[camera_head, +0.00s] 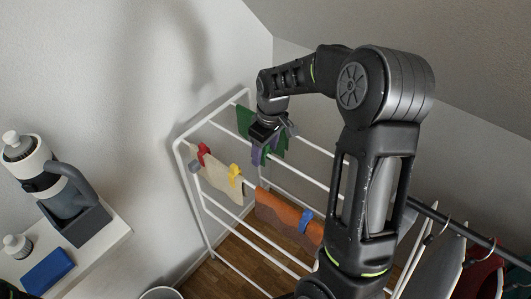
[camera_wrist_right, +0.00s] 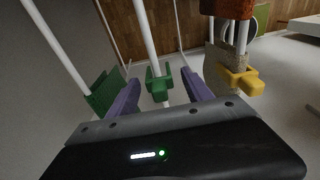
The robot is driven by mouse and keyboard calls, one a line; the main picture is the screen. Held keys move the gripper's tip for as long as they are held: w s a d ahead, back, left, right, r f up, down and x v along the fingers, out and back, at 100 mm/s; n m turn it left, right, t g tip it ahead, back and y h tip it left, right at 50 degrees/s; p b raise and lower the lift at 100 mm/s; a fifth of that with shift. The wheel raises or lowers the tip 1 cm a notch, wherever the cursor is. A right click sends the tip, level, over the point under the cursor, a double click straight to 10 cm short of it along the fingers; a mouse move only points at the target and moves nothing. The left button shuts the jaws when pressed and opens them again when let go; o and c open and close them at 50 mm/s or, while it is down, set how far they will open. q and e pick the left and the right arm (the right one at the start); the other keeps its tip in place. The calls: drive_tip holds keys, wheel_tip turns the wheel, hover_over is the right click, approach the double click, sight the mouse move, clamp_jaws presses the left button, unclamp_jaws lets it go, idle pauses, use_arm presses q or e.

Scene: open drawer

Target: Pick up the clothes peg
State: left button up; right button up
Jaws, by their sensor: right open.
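My right gripper (camera_head: 265,151) is open over the far end of the white drying rack, beside a green cloth (camera_head: 246,119). In the right wrist view, a green clothes peg (camera_wrist_right: 157,82) sits on a white rail between the two purple fingers of my right gripper (camera_wrist_right: 160,79), with gaps showing on both sides. The green cloth also shows left of the fingers (camera_wrist_right: 102,92). Other pegs are a yellow one (camera_head: 234,172), a red one (camera_head: 203,152) and a blue one (camera_head: 306,220). The yellow peg is also right of the fingers in the wrist view (camera_wrist_right: 240,80). My left gripper is out of view.
The white rack (camera_head: 189,190) carries a beige cloth (camera_head: 219,180) and an orange cloth (camera_head: 275,213). Garments hang from a dark rail at right (camera_head: 470,232). A white shelf (camera_head: 98,256) at left holds a grey appliance (camera_head: 70,205), a small bottle (camera_head: 17,246) and a blue block (camera_head: 47,271).

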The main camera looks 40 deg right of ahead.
drive_tip(key=shift+f, duration=0.3)
idle(0.4)
clamp_jaws()
idle(0.4)
